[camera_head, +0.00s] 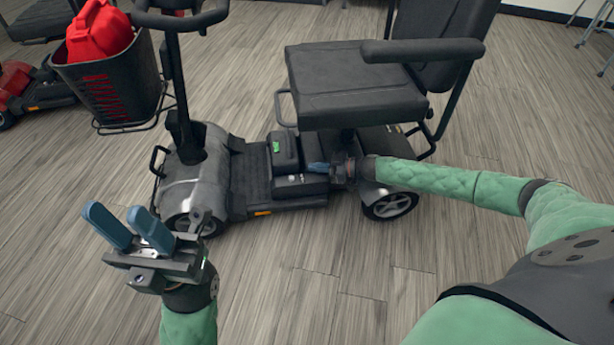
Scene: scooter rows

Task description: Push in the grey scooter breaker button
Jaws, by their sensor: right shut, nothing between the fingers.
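The grey scooter (194,181) stands side-on in the middle, with a black seat (355,88) on its right part. A dark battery box (300,183) sits low on its deck below the seat, with a small green mark on top. The breaker button is too small to tell. My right gripper (318,168) is shut, its blue fingertips at the box's right side under the seat; I cannot tell whether they touch it. My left gripper (131,228) is open and empty, held up in front of the scooter's front wheel.
A black basket (115,92) with a red item (98,32) hangs at the scooter's front. A red scooter (14,88) stands at the far left. The armrest (422,50) and rear wheel (390,204) are close to my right arm. The wooden floor in front is clear.

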